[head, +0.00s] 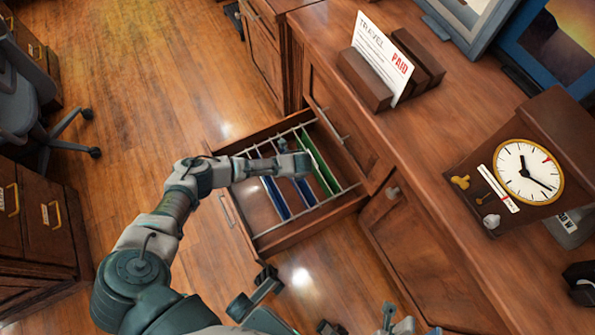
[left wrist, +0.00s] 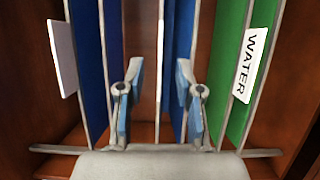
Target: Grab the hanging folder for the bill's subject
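The bill (head: 382,55) stands in a wooden holder on the desk and reads "TRAVEL" with a red "PAID". Below, an open drawer (head: 287,236) holds blue hanging folders (head: 275,197) and a green folder (head: 318,160). In the left wrist view the green folder (left wrist: 236,60) carries a "WATER" label (left wrist: 250,62); a blue folder (left wrist: 181,50) is left of it, and more blue ones (left wrist: 88,60) are further left. My left gripper (left wrist: 157,85) is open over the drawer, a thin edge-on divider (left wrist: 160,50) between its fingers. Which parts at the head view's bottom edge are my right gripper is unclear.
A clock (head: 526,172) stands on the desk, with picture frames (head: 560,40) behind. A white tag (left wrist: 62,57) at the drawer's left faces away. A chair (head: 25,110) and a cabinet (head: 38,215) stand at the left. Wood floor (head: 150,90) between is clear.

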